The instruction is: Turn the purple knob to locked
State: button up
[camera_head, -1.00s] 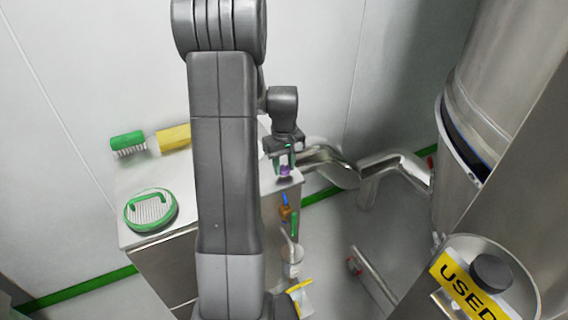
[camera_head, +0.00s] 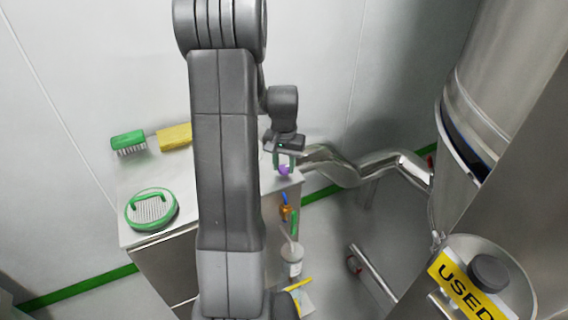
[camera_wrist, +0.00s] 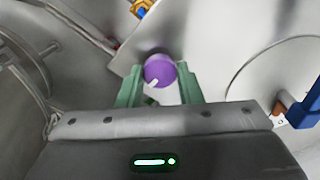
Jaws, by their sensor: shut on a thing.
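The purple knob (camera_head: 284,169) is at the right end of the bench top in the head view, below my gripper (camera_head: 284,160). In the wrist view the purple knob (camera_wrist: 159,70) shows a short white mark on its lower edge, pointing down and a little left. The green fingers of my gripper (camera_wrist: 160,84) stand on either side of the knob, and my gripper is shut on it. No locked or unlocked label is readable around the knob.
On the bench are a green brush (camera_head: 128,141), a yellow block (camera_head: 174,136) and a round green-rimmed sieve (camera_head: 151,210). A brass valve (camera_head: 285,212) and a white bottle (camera_head: 292,262) are below the knob. Steel pipes (camera_head: 335,163) run right towards a large steel vessel (camera_head: 505,75).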

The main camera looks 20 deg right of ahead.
aim_at(284, 167)
dwell(0.4)
jog(key=o, duration=1)
jog(key=shift+c, duration=0.2)
notch_tip(284, 167, up, 14)
jog(key=shift+p, duration=0.35)
jog(key=shift+f, duration=0.1)
notch_tip(284, 167, down, 14)
jog(key=shift+r+b, duration=0.1)
jog(key=shift+b, duration=0.25)
